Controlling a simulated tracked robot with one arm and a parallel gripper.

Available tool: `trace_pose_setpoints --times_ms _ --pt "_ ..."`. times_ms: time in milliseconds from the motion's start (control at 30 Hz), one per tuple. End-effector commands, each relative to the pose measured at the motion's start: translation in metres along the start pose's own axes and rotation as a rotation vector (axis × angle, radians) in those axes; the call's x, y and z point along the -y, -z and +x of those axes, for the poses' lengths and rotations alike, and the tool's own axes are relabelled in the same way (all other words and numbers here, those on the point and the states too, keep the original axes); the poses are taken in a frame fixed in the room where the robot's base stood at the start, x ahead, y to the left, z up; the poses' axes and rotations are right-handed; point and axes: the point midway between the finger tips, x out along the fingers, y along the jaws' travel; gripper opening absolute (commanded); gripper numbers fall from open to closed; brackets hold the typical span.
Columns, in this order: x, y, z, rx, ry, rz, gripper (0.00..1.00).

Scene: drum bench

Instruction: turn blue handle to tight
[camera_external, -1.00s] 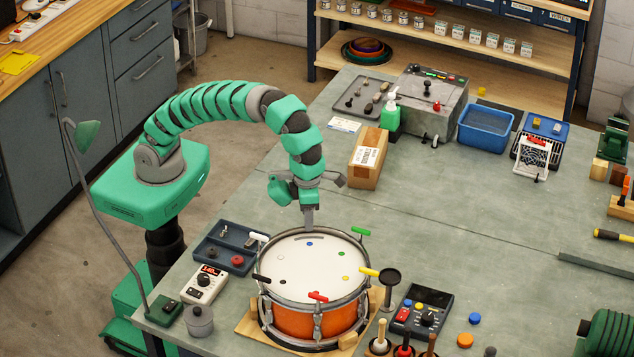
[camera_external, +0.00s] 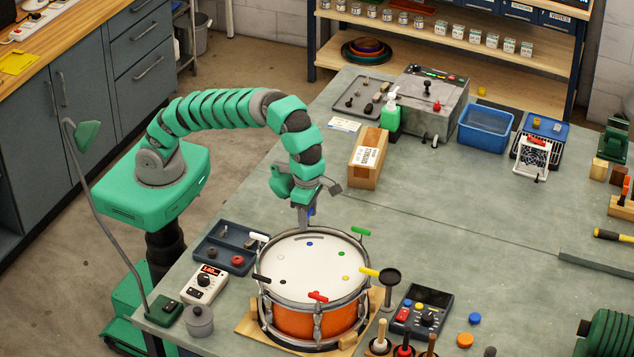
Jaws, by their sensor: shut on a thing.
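An orange drum (camera_external: 300,320) with a pale head stands on a wooden base at the front of the bench. Coloured T-handles stand around its rim: white, green, yellow, red and black ones are in plain view. The blue handle (camera_external: 311,212) is at the far side of the rim, mostly hidden; a bit of blue shows at the jaws. A blue dot (camera_external: 309,244) on the drum head lies near it. My gripper (camera_external: 304,217) points down at the far rim and is shut on the blue handle. The handle's exact angle cannot be told.
A green handle (camera_external: 361,231) stands just right of my gripper and a white handle (camera_external: 259,237) to its left. A dark tray (camera_external: 228,250) with small parts lies left of the drum. A cardboard box (camera_external: 368,160) stands behind.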

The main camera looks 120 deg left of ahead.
Motion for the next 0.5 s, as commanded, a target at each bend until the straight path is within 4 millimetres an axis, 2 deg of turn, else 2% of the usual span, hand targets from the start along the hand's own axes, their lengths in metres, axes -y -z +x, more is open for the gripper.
trace_pose_setpoints --times_ms 267,300,367,500 --pt "0.0003 -0.0008 -0.0013 0.004 0.002 -0.001 0.24" --pt "0.0003 -0.0007 -0.0012 0.004 0.002 -0.001 0.53" --pt "0.0002 -0.0006 -0.0011 0.004 0.001 -0.001 0.69" --pt "0.0001 -0.0003 -0.0006 0.002 0.001 -0.001 0.69"
